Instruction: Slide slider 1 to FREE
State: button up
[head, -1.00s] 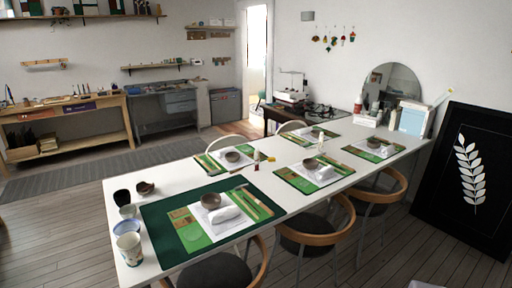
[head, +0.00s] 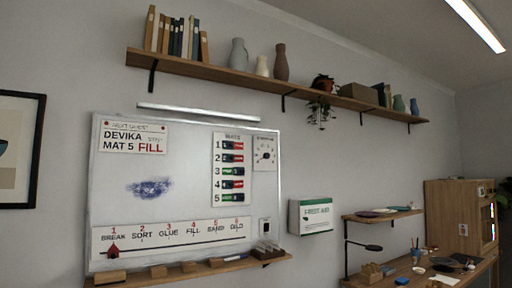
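In the head view, a white panel headed MATS (head: 220,205) is mounted on the upper right of a whiteboard (head: 180,205). It carries a column of sliders numbered 1 to 5. Slider 1 (head: 232,145) is the top one and shows red beside a dark part. The lettering on it is too small to read. Slider 2 (head: 232,158) below it also shows red, and slider 3 (head: 232,171) shows green. My gripper is not in view.
A dial (head: 265,154) is right of the panel. A narrow ledge (head: 190,272) with blocks lies under the board. A shelf (head: 220,77) hangs above; a green-and-white box (head: 311,215) is at right.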

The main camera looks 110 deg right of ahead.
aim_at(228, 145)
jog(key=z, duration=3.65)
